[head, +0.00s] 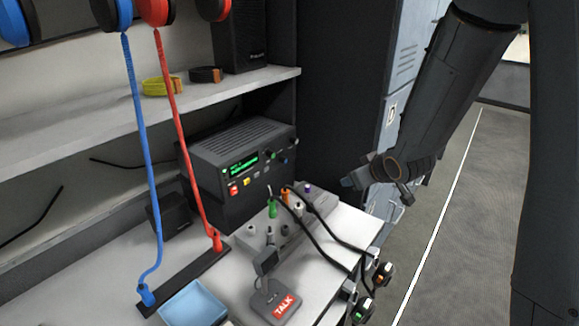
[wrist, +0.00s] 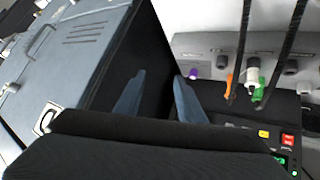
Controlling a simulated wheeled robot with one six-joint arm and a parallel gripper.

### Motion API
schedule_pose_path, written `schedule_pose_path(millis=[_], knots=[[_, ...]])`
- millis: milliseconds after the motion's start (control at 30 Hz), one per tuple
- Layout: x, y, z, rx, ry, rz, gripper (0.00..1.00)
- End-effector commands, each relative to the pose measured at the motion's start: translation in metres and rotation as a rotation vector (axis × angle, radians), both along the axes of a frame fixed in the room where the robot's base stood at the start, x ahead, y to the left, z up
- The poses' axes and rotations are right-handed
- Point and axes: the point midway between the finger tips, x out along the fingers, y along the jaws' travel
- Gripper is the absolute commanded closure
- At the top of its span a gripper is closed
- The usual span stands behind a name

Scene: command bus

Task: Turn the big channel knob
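A dark radio unit (head: 236,160) with a green-lit display stands at the back of the white desk. A dark round knob (head: 270,155) sits on its front, right of the display; it is small in view, and I cannot be sure it is the big channel knob. My gripper (head: 352,181) hangs in the air to the right of the radio, apart from it. In the wrist view, my gripper's two blue-grey fingers (wrist: 159,98) stand apart with nothing between them. The radio's display and buttons (wrist: 287,140) show there at lower right; no knob is clearly visible.
A grey jack panel (head: 270,235) with coloured plugs and black cables stands before the radio. A TALK microphone base (head: 276,302) and blue tray (head: 192,304) are in front. Blue (head: 140,150) and red (head: 180,130) cords hang left. A grey locker (head: 400,90) stands behind.

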Motion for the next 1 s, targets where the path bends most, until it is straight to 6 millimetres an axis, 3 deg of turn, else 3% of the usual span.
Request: schedule_pose_path(millis=[33, 133, 233, 333, 667, 1000], knots=[[0.018, 0.012, -0.009, 0.024, -0.065, 0.069, 0.64], [0.044, 0.042, -0.011, 0.098, -0.213, 0.221, 0.64], [0.053, 0.072, -0.011, 0.194, -0.342, 0.364, 0.64], [0.049, 0.094, -0.010, 0.295, -0.444, 0.477, 0.64], [0.031, 0.121, -0.001, 0.475, -0.583, 0.636, 0.64], [0.057, 0.160, 0.001, 0.477, -0.584, 0.638, 0.64]])
